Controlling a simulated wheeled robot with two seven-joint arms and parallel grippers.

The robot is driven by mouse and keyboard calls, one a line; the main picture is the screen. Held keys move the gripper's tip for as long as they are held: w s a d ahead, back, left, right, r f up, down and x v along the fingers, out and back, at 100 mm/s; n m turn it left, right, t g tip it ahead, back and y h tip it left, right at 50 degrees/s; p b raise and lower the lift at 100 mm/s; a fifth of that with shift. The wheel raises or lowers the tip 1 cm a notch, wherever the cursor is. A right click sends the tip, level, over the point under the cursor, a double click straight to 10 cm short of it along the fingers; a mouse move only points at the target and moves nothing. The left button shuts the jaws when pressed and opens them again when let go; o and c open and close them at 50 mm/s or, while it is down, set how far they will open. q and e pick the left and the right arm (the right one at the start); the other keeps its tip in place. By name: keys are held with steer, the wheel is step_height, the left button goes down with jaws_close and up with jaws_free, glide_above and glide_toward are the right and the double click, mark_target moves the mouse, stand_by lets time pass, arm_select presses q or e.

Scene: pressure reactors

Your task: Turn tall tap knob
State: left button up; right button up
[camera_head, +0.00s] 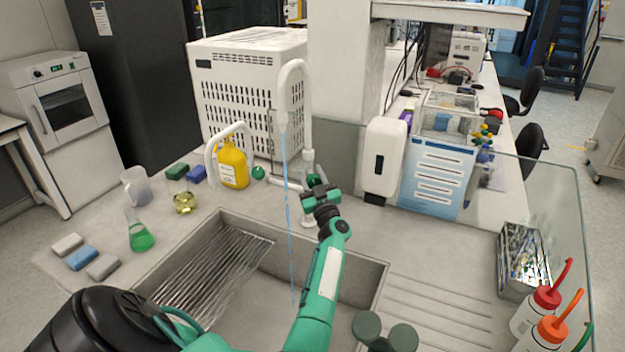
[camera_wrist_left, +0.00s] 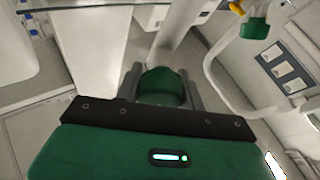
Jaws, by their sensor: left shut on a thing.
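The tall tap (camera_head: 306,115) is a white curved pipe standing behind the sink. A thin blue stream of water (camera_head: 287,200) runs from its spout into the sink. My left gripper (camera_head: 318,190) reaches over the sink to the base of the tall tap. In the left wrist view, a green knob (camera_wrist_left: 162,86) sits between the two fingers of my left gripper (camera_wrist_left: 162,92), which are shut on it. The gripper largely hides this knob in the head view.
A lower white tap with a green knob (camera_head: 258,172) stands left of the tall tap, beside a yellow bottle (camera_head: 232,165). A soap dispenser (camera_head: 382,160) is close on the right. Flasks and sponges lie left of the sink (camera_head: 372,275); wash bottles (camera_head: 548,335) stand at the right.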

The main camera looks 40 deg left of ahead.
mark_target(315, 184)
arm_select(q)
steer(key=shift+f+n+g+b, duration=0.15)
steer(key=shift+n+g+b, duration=0.15)
steer(key=shift+n+g, duration=1.1)
steer(key=shift+s+n+t, duration=0.1)
steer(key=shift+n+t, duration=0.3)
steer(key=shift+n, duration=0.2)
steer(key=o, duration=1)
steer(key=p+v, duration=0.1)
steer(key=v, duration=0.6)
steer(key=shift+d+f, duration=0.15)
steer(key=shift+d, duration=0.05)
